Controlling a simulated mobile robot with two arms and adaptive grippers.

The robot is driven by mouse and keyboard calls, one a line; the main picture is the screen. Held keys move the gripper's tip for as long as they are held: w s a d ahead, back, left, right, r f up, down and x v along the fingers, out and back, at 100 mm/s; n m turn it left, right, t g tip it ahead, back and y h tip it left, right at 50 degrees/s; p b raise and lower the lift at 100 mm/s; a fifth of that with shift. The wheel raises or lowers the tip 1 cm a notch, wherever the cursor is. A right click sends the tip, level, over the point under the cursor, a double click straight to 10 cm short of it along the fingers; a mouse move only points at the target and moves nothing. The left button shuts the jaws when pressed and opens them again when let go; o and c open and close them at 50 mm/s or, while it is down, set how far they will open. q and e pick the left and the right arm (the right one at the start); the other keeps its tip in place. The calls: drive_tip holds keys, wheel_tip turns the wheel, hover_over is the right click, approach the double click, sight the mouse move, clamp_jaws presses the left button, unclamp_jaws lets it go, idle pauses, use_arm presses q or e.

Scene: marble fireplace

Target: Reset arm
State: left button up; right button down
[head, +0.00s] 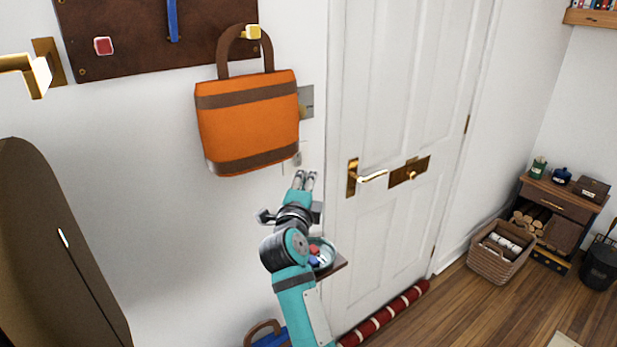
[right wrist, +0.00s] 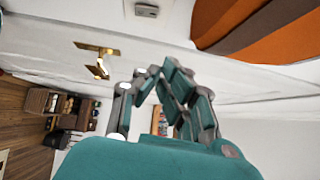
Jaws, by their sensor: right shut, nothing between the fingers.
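My right arm comes up from the bottom of the head view. Its gripper (head: 304,180) is shut and empty, raised in front of the white wall just below the orange bag (head: 247,122) and left of the door. The fingers look apart from the bag and the wall, though depth is hard to judge. In the right wrist view the fingertips (right wrist: 152,72) come together with nothing held. The bag's orange and brown side (right wrist: 265,32) shows at the top right there. My left gripper is not in view.
The bag hangs by its brown handle from a yellow peg (head: 252,32) on a dark board (head: 140,55). The white door (head: 400,110) has a brass lever handle (head: 368,176). A small shelf with a dish (head: 323,256) is partly behind my right arm. A basket (head: 500,252) stands on the floor.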

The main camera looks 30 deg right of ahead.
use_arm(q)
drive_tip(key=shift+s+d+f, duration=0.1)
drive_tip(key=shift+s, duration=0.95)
